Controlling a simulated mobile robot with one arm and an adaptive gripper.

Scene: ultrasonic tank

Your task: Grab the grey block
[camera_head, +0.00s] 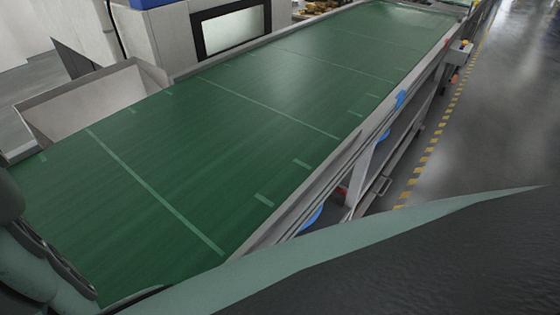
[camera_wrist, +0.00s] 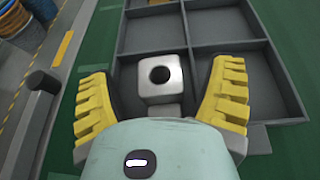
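The grey block (camera_wrist: 160,78) shows in the wrist view, a light metallic cube with a round black hole in its top. It sits in a compartment of a dark grey divided tray (camera_wrist: 188,40). My gripper (camera_wrist: 163,71) has two yellow ribbed fingers spread wide, one on each side of the block, with clear gaps to it. The height of the fingers over the block cannot be told. A smaller grey piece (camera_wrist: 165,110) shows just below the block, partly hidden by my gripper's body. The head view shows neither block, tray nor gripper.
The tray's dividers and outer walls stand close around the fingers. The other visible compartments look empty. The green surface (camera_head: 230,110) is long and largely bare in the head view, with a metal rail (camera_head: 330,170) along its right edge. A grey bin (camera_head: 95,100) stands at left.

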